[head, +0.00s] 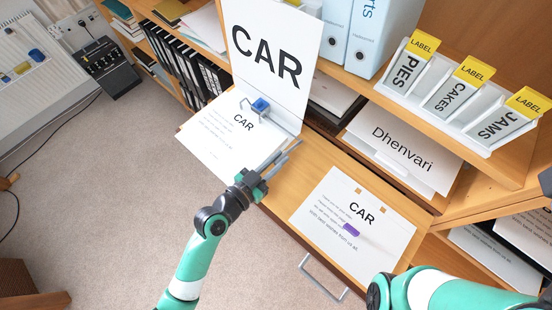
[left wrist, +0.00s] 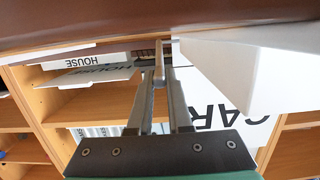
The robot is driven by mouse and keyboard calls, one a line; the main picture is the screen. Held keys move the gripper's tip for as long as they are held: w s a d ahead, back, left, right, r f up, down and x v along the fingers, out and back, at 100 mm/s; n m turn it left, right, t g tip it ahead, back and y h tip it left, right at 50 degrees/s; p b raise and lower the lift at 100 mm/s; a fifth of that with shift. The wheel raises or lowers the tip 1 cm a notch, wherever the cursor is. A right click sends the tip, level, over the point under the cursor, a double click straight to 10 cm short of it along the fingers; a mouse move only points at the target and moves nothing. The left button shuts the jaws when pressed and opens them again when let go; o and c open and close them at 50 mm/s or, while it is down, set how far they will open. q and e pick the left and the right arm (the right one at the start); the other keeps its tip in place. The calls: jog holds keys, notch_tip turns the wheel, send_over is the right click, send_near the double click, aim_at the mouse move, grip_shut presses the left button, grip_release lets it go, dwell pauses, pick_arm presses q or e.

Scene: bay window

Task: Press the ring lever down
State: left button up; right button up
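In the head view an open binder has its cover (head: 262,62) marked CAR standing up and a CAR page (head: 212,140) lying flat. A blue part (head: 260,105) with thin metal wire sits on the page by the fold; I take this as the ring mechanism. My left gripper (head: 285,154) is just below and right of it, near the binder's lower right corner. Its two fingers are apart. In the left wrist view a thin grey bar (left wrist: 158,62) shows between the fingertips (left wrist: 160,82); I cannot tell whether it touches them or is the lever. My right gripper is out of frame.
A second CAR sheet (head: 325,238) with a purple item (head: 351,230) lies on the wooden desk to the right. A label rack (head: 465,90) and a Dhenvari tray (head: 405,158) stand on shelves behind. My right arm crosses the lower right. Carpet (head: 110,190) is clear at left.

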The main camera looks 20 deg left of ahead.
pick_arm(q)
jog(key=o, duration=0.5)
jog(key=shift+d+f, duration=0.15)
jog(key=shift+c, duration=0.2)
jog(key=shift+s+a, duration=0.2)
jog(key=v, duration=1.1)
jog(key=shift+s+p, duration=0.15)
jog(key=shift+p, duration=0.2)
